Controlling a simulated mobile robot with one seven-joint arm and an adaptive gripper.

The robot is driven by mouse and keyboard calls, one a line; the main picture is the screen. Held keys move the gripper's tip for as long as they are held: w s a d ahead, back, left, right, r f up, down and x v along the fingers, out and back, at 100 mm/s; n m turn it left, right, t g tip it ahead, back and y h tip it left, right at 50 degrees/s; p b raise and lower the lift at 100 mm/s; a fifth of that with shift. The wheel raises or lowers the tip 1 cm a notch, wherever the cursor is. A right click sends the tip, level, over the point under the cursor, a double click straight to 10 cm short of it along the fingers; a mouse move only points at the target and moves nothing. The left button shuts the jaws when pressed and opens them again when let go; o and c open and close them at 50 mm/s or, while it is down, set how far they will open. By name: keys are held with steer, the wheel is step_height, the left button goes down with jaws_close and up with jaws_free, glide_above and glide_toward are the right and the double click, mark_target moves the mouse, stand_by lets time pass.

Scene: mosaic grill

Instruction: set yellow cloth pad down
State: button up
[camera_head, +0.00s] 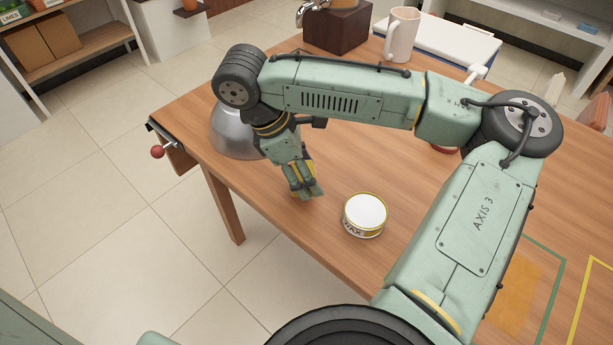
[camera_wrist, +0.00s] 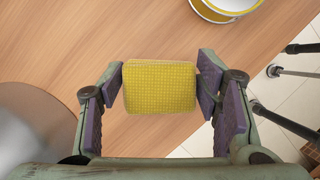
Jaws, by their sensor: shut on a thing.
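The yellow cloth pad (camera_wrist: 160,88) is a small block with a fine grid texture. In the wrist view it sits between the purple-lined fingers of my gripper (camera_wrist: 160,90), which is shut on its two sides. In the head view my gripper (camera_head: 306,190) points down over the wooden table (camera_head: 410,180) near its front-left edge. Only a sliver of the pad shows there behind the fingers. I cannot tell whether the pad touches the table.
A round wax tin (camera_head: 366,215) stands right of my gripper. A metal dome (camera_head: 232,132) stands close on its left. A mug (camera_head: 402,35) and a dark block (camera_head: 337,30) are at the back. Taped outlines, one green (camera_head: 552,285), lie at the right.

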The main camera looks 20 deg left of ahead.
steer(key=shift+f, duration=1.35)
steer(key=shift+f, duration=0.2)
steer(key=o, duration=1.1)
steer(key=shift+o, duration=0.2)
steer(key=v, duration=1.2)
steer(key=shift+r, duration=0.3)
